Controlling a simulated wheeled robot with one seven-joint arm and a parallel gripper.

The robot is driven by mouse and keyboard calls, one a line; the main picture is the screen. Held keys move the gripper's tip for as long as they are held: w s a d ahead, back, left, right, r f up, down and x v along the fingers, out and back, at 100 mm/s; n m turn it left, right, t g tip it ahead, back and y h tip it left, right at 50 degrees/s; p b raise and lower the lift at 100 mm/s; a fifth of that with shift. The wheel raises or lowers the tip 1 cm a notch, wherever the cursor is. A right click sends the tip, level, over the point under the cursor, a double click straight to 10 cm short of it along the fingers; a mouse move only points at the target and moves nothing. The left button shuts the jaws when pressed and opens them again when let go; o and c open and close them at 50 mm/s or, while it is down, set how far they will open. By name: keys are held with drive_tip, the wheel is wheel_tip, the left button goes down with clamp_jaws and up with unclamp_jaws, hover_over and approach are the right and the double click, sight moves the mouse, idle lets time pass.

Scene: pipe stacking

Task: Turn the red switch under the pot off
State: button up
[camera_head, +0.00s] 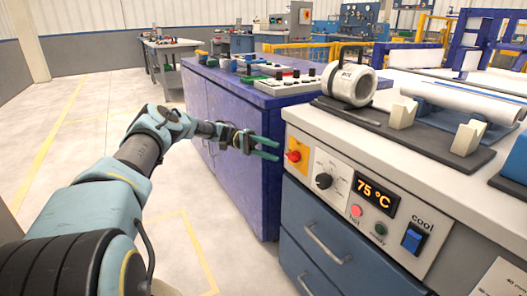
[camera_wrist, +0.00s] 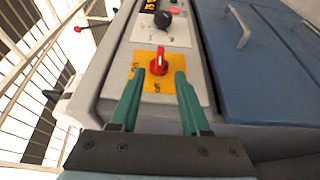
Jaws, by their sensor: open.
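The red switch (camera_head: 294,156) is a rotary knob on a yellow plate at the left end of the white control panel in the head view. It also shows in the wrist view (camera_wrist: 158,63), where its handle lies roughly along the line of the fingers. My gripper (camera_head: 277,149) is open, with teal fingers pointing at the switch from the left. In the wrist view my gripper (camera_wrist: 153,80) has one finger on each side of the yellow plate, and the knob appears between and just beyond the tips. Contact cannot be told. The pot (camera_head: 349,83) is a white cylinder on the countertop above.
The panel also has a black dial (camera_head: 323,181), a display (camera_head: 376,197) reading 75 °C, red and green buttons, and a blue cool switch (camera_head: 413,238). Blue drawers (camera_head: 325,240) lie below. A purple cabinet (camera_head: 235,115) stands close behind the gripper. Open floor lies at left.

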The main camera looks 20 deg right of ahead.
drive_tip(key=shift+b+v, duration=0.4)
drive_tip(key=shift+v, duration=1.55)
drive_tip(key=s+r+n+t+y, duration=0.2)
drive_tip(key=s+n+t+y, duration=0.1)
drive_tip(key=s+t+y, duration=0.15)
drive_tip(key=s+a+r+n+t+y, duration=0.1)
drive_tip(key=s+a+n+t+y, duration=0.45)
drive_tip(key=a, duration=1.05)
drive_tip(key=s+a+r+n+t, duration=0.15)
drive_tip(key=s+a+t, duration=0.45)
drive_tip(key=s+a, duration=0.65)
drive_tip(key=w+a+r+p, duration=0.1)
drive_tip(key=a+r+p, duration=0.2)
drive_tip(key=r+p, duration=1.9)
drive_tip(key=shift+w+t, duration=0.25)
drive_tip(key=shift+t, duration=0.05)
